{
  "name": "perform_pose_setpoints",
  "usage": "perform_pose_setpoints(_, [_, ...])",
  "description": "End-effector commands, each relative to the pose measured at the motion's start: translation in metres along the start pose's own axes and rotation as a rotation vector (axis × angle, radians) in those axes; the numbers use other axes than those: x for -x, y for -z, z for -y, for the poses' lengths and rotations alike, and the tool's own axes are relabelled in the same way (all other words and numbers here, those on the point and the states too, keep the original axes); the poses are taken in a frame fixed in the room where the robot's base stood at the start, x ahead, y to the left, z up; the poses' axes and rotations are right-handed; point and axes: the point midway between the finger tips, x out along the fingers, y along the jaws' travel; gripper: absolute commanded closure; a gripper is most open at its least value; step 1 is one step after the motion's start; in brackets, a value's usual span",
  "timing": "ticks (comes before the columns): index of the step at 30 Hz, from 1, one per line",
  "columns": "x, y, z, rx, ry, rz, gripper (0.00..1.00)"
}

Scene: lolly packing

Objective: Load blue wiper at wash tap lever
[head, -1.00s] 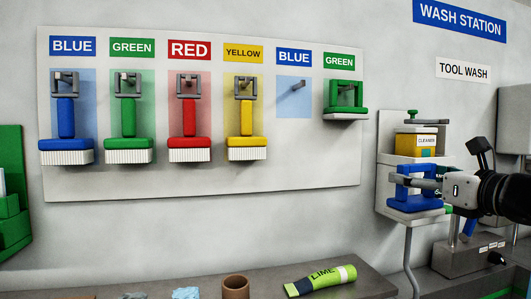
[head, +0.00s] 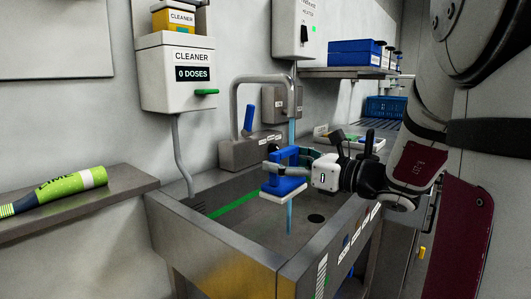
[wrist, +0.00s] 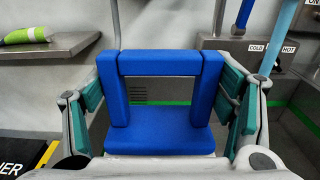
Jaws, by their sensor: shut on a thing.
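The blue wiper (head: 284,186) has an upright frame handle and a flat blue head with a pale underside. My gripper (head: 291,168) is shut on its handle and holds it above the sink basin. In the wrist view the wiper (wrist: 160,130) stands between my teal-padded fingers (wrist: 160,95). The blue tap lever (head: 249,117) stands tilted on the grey tap block, behind and left of the wiper; its lower part also shows in the wrist view (wrist: 243,14). A blue stream (head: 291,132) falls from the spout and shows above and below the wiper; whether it touches the wiper is unclear.
The steel sink (head: 215,250) has front and side rims below my gripper. A cleaner dispenser (head: 178,75) marked "0 DOSES" hangs left. The curved spout (head: 262,79) rises close behind the wiper. A lime tube (head: 60,190) lies on the left shelf.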

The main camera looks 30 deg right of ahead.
Motion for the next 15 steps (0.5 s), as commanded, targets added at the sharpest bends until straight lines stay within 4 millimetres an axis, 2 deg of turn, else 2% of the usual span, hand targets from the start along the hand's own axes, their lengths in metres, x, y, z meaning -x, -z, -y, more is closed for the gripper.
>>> perform_pose_setpoints(1, [0.0,0.006,0.0,0.0,-0.002,0.001,0.54])
perform_pose_setpoints(7, [-0.002,0.009,0.003,0.001,-0.005,0.001,0.54])
perform_pose_setpoints(15, [-0.015,0.014,0.018,0.001,-0.006,0.001,0.54])
